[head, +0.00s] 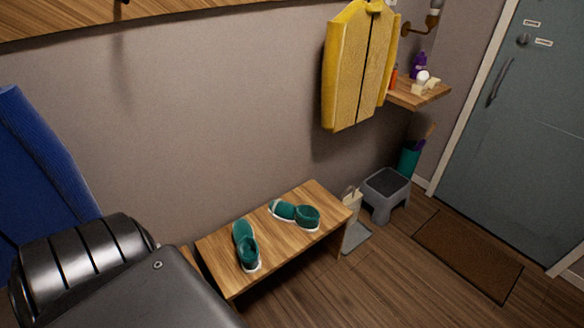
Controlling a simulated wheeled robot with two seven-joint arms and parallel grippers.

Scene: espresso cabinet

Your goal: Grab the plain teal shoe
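Two teal shoes with white soles lie on a wooden bench against the wall (222,255). The left shoe (245,246) points toward the wall, near the bench's left end. The right shoe (295,214) lies more crosswise, toward the bench's right end, apart from the first. At this size I cannot tell which of the two is plain. Neither of my grippers shows in the head view. A dark metallic part of my own body fills the lower left corner and covers the floor there.
A grey step stool (385,193) stands right of the bench, with a teal bin (408,160) behind it. A yellow jacket (356,65) hangs above. A wooden shelf (418,93) holds small items. A brown doormat (468,256) lies before the door (525,140). Floor before the bench is clear.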

